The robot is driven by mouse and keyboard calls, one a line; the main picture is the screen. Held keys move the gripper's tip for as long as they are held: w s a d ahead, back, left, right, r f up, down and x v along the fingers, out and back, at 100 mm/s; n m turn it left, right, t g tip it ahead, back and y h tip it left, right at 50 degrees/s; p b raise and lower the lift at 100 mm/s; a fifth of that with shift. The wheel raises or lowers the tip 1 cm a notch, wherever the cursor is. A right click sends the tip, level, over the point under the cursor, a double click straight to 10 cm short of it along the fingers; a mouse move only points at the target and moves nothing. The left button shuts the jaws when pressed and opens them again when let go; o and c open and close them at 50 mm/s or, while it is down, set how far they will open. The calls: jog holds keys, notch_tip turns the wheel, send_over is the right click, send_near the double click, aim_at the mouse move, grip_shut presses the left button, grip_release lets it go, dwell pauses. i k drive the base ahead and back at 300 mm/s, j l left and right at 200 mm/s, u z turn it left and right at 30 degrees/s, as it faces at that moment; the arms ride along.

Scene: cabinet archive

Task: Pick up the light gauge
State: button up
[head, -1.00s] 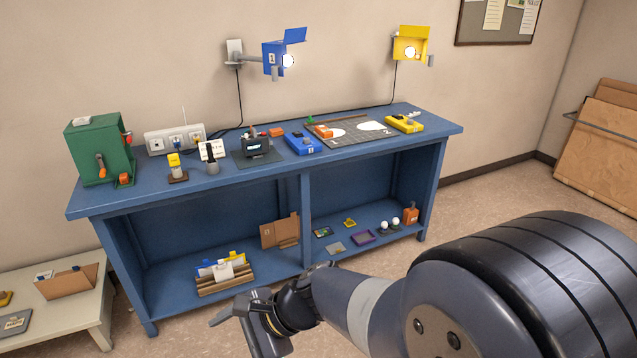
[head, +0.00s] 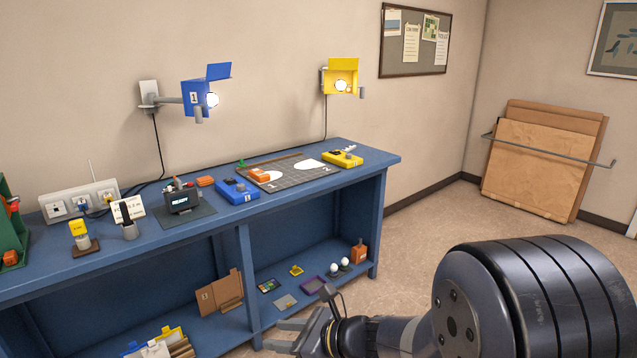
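No object is clearly marked as the light gauge, and I cannot tell which one it is.
A blue lamp (head: 196,97) and a yellow lamp (head: 341,77) are on the wall. Blue (head: 237,192) and yellow (head: 343,160) control boxes stand on the bench. The lower shelf holds a purple tray (head: 313,284) and two white bulbs.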

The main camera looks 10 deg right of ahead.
aim_at(259, 175)
jog(key=i+j+z, duration=0.45)
jog(key=i, duration=0.25)
jog(key=i+j+z, duration=0.4)
jog(key=i+j, duration=0.25)
jog(key=j, duration=0.2)
jog(key=i+j, duration=0.6)
jog(key=j, duration=0.25)
jog(key=i+j, duration=0.3)
jog(key=j+z, duration=0.05)
jog(key=j, duration=0.05)
